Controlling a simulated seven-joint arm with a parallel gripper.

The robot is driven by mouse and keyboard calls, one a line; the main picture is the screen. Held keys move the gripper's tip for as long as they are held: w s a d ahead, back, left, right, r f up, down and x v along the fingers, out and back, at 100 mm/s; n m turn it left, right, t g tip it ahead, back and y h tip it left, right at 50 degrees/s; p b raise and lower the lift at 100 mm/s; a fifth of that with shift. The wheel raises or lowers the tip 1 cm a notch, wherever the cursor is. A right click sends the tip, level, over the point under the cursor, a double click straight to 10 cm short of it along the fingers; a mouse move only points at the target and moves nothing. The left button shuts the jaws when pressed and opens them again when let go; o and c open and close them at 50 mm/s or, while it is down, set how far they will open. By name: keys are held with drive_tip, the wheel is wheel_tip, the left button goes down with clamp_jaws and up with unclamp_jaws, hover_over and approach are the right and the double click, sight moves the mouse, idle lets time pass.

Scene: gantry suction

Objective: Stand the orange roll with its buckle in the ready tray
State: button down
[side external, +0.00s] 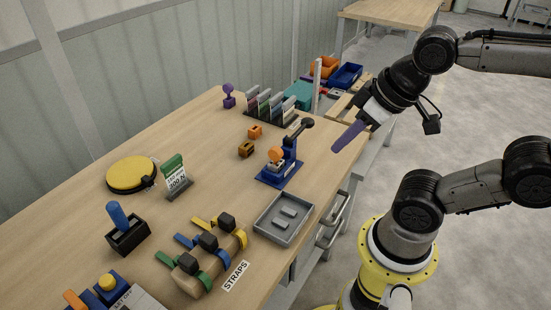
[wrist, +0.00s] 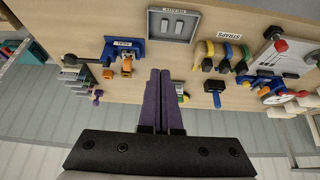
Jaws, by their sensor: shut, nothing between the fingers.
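An orange rounded piece (side external: 276,154), which looks like the orange roll, sits at the blue stand (side external: 279,172) with a dark lever. It also shows in the wrist view (wrist: 127,67). I cannot make out a buckle on it. The grey ready tray (side external: 268,229) lies near the table's front edge; it holds two raised grey blocks and no roll. It also shows in the wrist view (wrist: 154,27). My gripper (side external: 337,148) has long purple fingers, shut and empty, in the air right of the blue stand. The closed fingers also show in the wrist view (wrist: 160,73).
Green, blue and yellow straps with black buckles lie on a wooden bar (side external: 188,280) left of the tray. Two small orange-brown blocks (side external: 246,149) are behind the stand. Bare table lies between.

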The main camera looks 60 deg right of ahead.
drive_tip(key=shift+c, duration=1.7)
unclamp_jaws()
